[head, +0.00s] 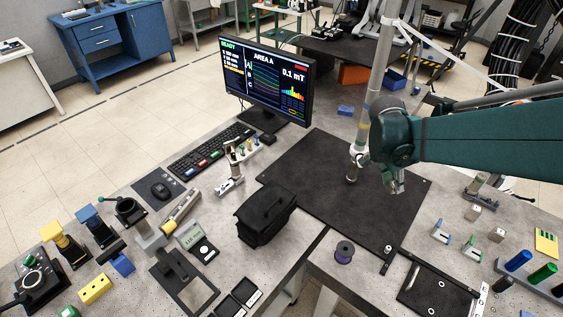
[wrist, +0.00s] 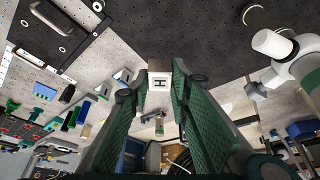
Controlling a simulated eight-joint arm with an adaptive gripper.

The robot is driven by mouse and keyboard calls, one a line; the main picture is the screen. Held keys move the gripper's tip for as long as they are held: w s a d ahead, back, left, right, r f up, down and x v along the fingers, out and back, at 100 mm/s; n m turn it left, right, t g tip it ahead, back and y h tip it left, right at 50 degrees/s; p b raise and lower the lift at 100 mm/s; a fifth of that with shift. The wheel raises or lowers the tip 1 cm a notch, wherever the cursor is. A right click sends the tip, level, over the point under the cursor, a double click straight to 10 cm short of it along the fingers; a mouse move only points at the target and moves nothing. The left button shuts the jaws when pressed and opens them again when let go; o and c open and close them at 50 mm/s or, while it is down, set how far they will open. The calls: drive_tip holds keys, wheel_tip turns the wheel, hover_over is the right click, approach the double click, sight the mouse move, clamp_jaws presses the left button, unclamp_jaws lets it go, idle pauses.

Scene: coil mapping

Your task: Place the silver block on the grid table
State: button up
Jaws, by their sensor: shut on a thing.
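In the wrist view, my gripper (wrist: 160,93) has its two green fingers closed on a small silver block (wrist: 159,80) with a dark H-shaped mark on its face. The block sits between the fingertips. In the head view, my teal arm comes in from the right over the dark panel, and I cannot make out the block or the fingers clearly there. The grey perforated table (head: 325,262) has a large dark panel (head: 310,170) on it, which also shows in the wrist view (wrist: 200,40). I cannot tell the block's height above the surface.
Small pale blocks (head: 473,212) and a second one (head: 497,234) lie at the right. A spool (head: 344,252), a black bag (head: 266,214) and a handled dark plate (head: 440,290) surround the panel. A monitor (head: 266,80) stands behind. Much of the panel is clear.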

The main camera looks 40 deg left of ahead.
drive_tip(key=s+a+n+y, duration=0.1)
drive_tip(key=s+a, duration=0.3)
drive_tip(key=a, duration=0.5)
drive_tip(key=s+a+n, duration=0.2)
drive_tip(key=s+a, duration=0.2)
drive_tip(key=a, duration=0.5)
drive_tip(key=s+a+n+y, duration=0.1)
drive_tip(key=s+a, duration=0.2)
drive_tip(key=a, duration=0.6)
drive_tip(key=s+a+f+n+t+p, duration=0.15)
drive_tip(key=s+a+n, duration=0.25)
drive_tip(key=s+a, duration=1.2)
drive_tip(key=shift+y, duration=0.4)
drive_tip(key=f, duration=0.3)
drive_tip(key=a+f, duration=0.1)
drive_tip(key=f, duration=0.1)
drive_tip(key=shift+w+a+f, duration=0.1)
drive_tip(key=shift+w+f, duration=0.1)
drive_tip(key=shift+w, duration=0.05)
drive_tip(key=shift+g, duration=0.25)
drive_tip(key=shift+f+b, duration=0.6)
drive_tip(key=shift+f, duration=2.5)
drive_tip(key=shift+f, duration=0.1)
drive_tip(key=shift+f, duration=1.8)
